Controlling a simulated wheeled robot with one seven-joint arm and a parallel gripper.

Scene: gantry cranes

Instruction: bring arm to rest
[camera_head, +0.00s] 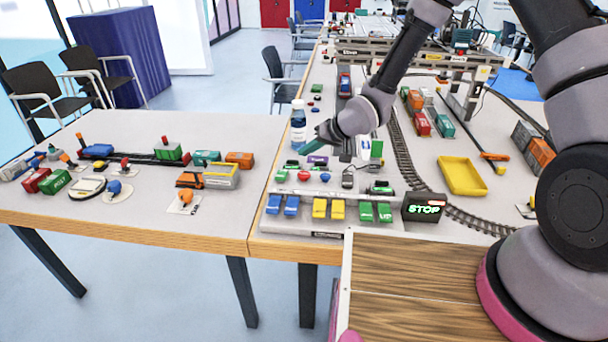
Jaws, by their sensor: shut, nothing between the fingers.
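My gripper (318,134) shows in the head view over the left part of the right-hand table (408,172). Its teal fingers point left and slightly down, and they are shut with nothing between them. My arm reaches in from the right, bent at a high elbow near the top of the picture. The gripper is just right of a clear bottle with a blue label (298,125). I cannot tell whether they touch. Small toy vehicles lie below and in front of the gripper, apart from it in the picture.
A control panel with blue, yellow and green switches (328,208) and a STOP sign (424,208) stand at the table's near edge. The left table (140,210) carries several toy train cars.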

